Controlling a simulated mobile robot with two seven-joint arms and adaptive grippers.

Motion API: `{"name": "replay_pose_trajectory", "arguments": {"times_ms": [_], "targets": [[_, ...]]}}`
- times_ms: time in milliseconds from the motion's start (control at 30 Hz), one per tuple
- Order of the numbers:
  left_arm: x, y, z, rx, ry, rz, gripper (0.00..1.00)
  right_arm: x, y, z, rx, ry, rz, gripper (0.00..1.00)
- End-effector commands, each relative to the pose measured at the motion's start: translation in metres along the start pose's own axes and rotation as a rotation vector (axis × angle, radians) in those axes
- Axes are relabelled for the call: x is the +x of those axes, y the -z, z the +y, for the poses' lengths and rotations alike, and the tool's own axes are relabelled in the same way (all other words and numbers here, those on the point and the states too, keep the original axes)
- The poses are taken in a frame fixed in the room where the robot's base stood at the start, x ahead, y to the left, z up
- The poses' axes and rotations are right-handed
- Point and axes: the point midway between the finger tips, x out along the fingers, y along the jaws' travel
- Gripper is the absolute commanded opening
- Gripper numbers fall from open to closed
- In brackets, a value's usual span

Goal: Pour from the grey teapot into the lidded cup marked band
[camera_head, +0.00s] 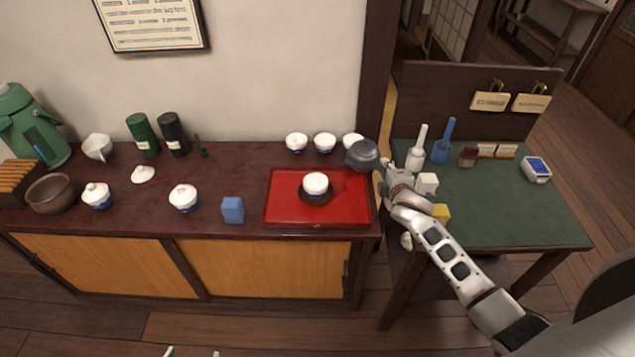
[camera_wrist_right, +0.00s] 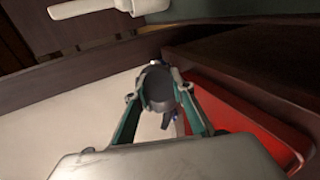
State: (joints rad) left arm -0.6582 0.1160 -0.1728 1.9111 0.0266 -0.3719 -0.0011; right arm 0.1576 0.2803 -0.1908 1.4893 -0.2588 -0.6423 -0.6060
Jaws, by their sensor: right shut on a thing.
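The grey teapot (camera_head: 362,155) is held above the counter, behind the red tray's back right corner. My right gripper (camera_head: 383,172) is shut on it; the teapot (camera_wrist_right: 158,90) also shows between the fingers in the right wrist view. A white cup with a blue band (camera_head: 315,186) stands on a dark saucer (camera_head: 316,200) on the red tray (camera_head: 285,215); its top looks uncovered. Two lidded cups stand left: one with blue marks (camera_head: 97,197), one with a blue band (camera_head: 183,199). A loose white lid (camera_head: 143,174) lies behind them. My left gripper's tips (camera_head: 192,353) show apart at the bottom edge.
Several small white cups (camera_head: 297,143) stand along the wall. A blue block (camera_head: 232,210) sits left of the tray. Dark and green canisters (camera_head: 143,135), a brown bowl (camera_head: 52,193) and a green flask (camera_head: 32,125) stand left. A green-topped table (camera_head: 510,210) with utensils is right.

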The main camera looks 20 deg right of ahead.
Motion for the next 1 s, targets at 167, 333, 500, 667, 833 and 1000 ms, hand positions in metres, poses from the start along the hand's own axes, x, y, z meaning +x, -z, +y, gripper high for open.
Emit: {"name": "replay_pose_trajectory", "arguments": {"times_ms": [167, 333, 500, 667, 833, 1000], "targets": [[0.0, 0.0, -0.002, 0.001, 0.002, 0.0, 0.66, 0.0, 0.0, 0.002, 0.003, -0.004, 0.001, 0.0], [0.002, 0.0, -0.003, 0.005, 0.003, 0.003, 0.66, -0.001, 0.001, 0.002, -0.001, -0.01, 0.0, 0.0], [0.011, -0.002, 0.002, 0.01, -0.006, 0.022, 0.66, -0.002, 0.006, -0.002, -0.031, -0.034, -0.011, 0.0], [0.02, 0.007, 0.015, 0.015, -0.031, 0.072, 0.66, -0.004, 0.012, -0.006, -0.085, -0.072, -0.033, 0.0], [0.037, -0.012, 0.022, 0.012, -0.036, 0.078, 0.66, -0.011, 0.022, -0.008, -0.171, -0.124, -0.066, 0.0], [0.047, -0.043, 0.025, 0.011, -0.038, 0.044, 0.66, -0.021, 0.031, 0.003, -0.249, -0.178, -0.1, 0.0]]}}
